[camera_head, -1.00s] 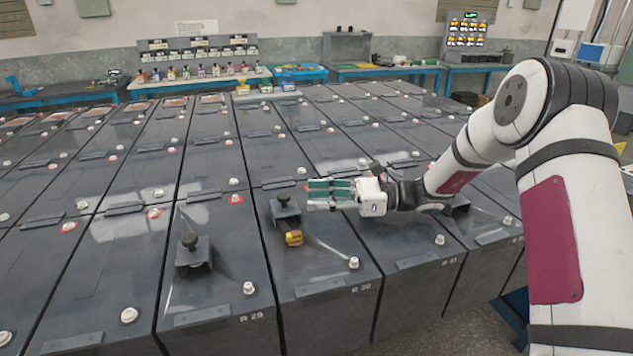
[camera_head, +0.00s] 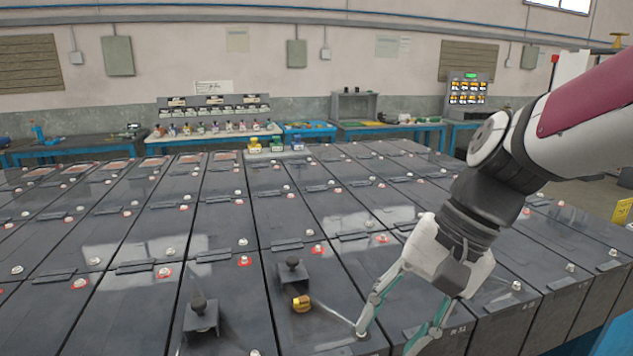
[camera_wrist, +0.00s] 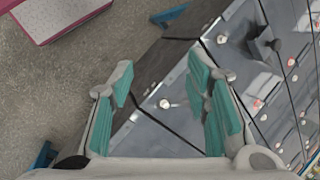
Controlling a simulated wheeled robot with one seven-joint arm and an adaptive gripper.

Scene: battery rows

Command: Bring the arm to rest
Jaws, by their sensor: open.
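My arm comes in from the right in the head view, and my gripper (camera_head: 392,336) hangs pointing down at the front of the battery rows. Its fingers are spread wide with teal pads, and nothing is between them. In the wrist view my gripper (camera_wrist: 165,100) is also open and empty, over the front edge of the dark battery tops and the floor. I cannot tell how far the fingertips are above the battery top.
Dark battery blocks (camera_head: 221,270) with white terminals fill the foreground. A black-knobbed fixture (camera_head: 201,318) and a yellow piece (camera_head: 301,304) stand on them. Benches (camera_head: 380,126) line the back wall. Bare floor (camera_wrist: 60,110) shows at the left of the wrist view.

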